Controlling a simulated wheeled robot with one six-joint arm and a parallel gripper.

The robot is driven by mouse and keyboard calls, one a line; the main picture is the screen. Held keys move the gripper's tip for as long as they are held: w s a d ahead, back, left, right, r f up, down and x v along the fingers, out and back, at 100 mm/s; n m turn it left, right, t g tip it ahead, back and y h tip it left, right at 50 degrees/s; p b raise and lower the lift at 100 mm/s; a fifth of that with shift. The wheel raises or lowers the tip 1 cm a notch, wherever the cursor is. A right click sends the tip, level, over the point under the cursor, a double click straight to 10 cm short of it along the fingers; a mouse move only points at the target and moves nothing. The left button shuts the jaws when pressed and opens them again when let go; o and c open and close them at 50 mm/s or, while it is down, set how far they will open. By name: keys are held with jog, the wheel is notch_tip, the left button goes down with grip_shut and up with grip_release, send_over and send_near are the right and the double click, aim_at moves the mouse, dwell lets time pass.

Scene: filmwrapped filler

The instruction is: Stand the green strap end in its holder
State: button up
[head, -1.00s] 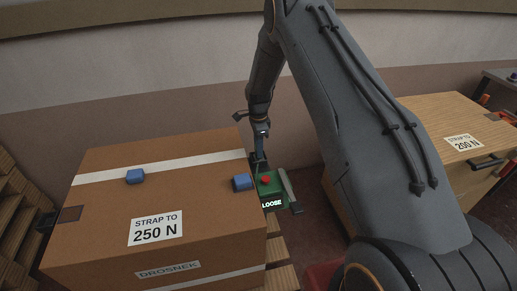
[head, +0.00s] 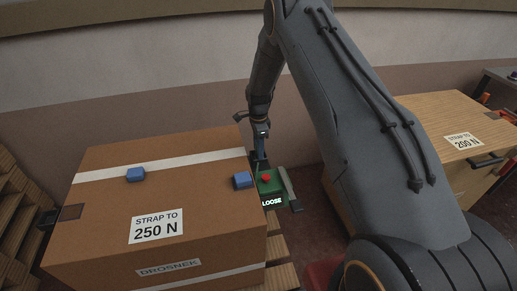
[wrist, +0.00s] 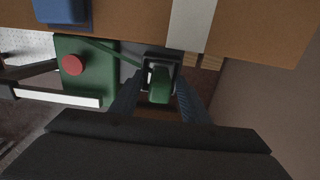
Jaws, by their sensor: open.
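The green strap end (wrist: 160,86) stands in a dark square holder (wrist: 174,62) beside the carton edge in the wrist view. A thin green strap runs from it over the green box with a red button (wrist: 73,65). My gripper (wrist: 156,100) is open, its two fingers on either side of the strap end; I cannot tell whether they touch it. In the head view my gripper (head: 261,158) reaches down behind the green box (head: 270,188), which shows the word LOOSE. The strap end and holder are mostly hidden there.
A large carton (head: 110,222) marked "STRAP TO 250 N" fills the left, with blue blocks (head: 135,175) on top. Another carton (head: 443,118) marked "STRAP TO 200 N" stands at the right behind my arm. A wall rises behind.

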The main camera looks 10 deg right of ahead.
notch_tip(320, 180, up, 12)
jog(key=b, duration=0.4)
jog(key=s+r+n, duration=0.3)
jog(key=s+n, duration=0.3)
jog(key=s, duration=0.5)
jog(key=s+r+n, duration=0.3)
jog(key=s+n, duration=0.3)
jog(key=s, duration=0.5)
jog(key=s+r+n+t, duration=0.1)
jog(key=s+r+n, duration=0.2)
jog(key=s, duration=0.9)
jog(key=n, duration=0.3)
